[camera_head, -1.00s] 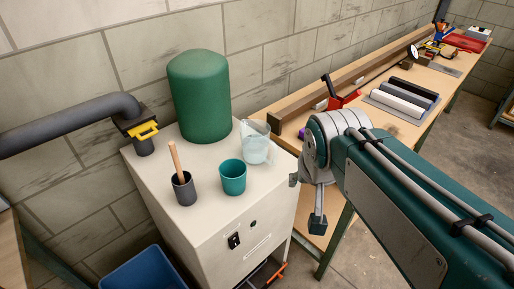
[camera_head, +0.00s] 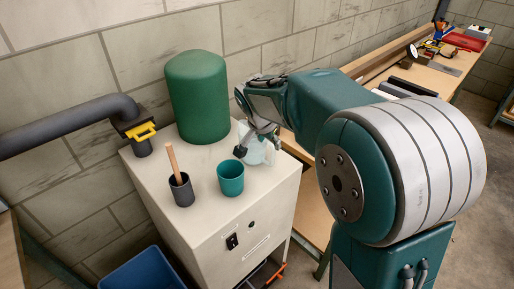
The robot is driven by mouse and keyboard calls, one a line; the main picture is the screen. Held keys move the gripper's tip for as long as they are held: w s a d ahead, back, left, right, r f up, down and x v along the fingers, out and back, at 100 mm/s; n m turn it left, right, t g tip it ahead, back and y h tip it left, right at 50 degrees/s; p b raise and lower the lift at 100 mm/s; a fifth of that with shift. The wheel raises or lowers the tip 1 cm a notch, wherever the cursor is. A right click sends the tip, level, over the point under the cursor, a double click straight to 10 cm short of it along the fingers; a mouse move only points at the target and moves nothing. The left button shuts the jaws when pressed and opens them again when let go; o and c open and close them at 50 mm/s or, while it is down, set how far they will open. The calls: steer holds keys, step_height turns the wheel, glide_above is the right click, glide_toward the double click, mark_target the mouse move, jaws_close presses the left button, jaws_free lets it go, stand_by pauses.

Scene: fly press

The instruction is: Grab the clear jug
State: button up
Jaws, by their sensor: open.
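The clear jug (camera_head: 258,152) stands on the white cabinet top, to the right of the teal cup and in front of the green cylinder. It is pale and see-through, and my gripper hides much of its upper part. My gripper (camera_head: 241,154) is open, with its fingers pointing down at the jug in the picture. One dark fingertip shows at the jug's left side. I cannot tell whether it touches the jug.
On the cabinet (camera_head: 208,218) stand a teal cup (camera_head: 231,182), a dark grey pot (camera_head: 182,193) with a wooden handle, and a green cylinder (camera_head: 197,97). A grey pipe with a yellow valve (camera_head: 142,132) is at left. A workbench (camera_head: 445,82) runs along the wall.

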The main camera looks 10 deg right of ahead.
glide_above(272, 165)
steer(key=a, duration=0.1)
step_height(272, 165, down, 4)
steer(key=x, duration=0.3)
steer(key=s+x, duration=0.1)
steer(key=shift+w+d+f, duration=0.2)
steer(key=shift+f, duration=0.3)
jaws_close()
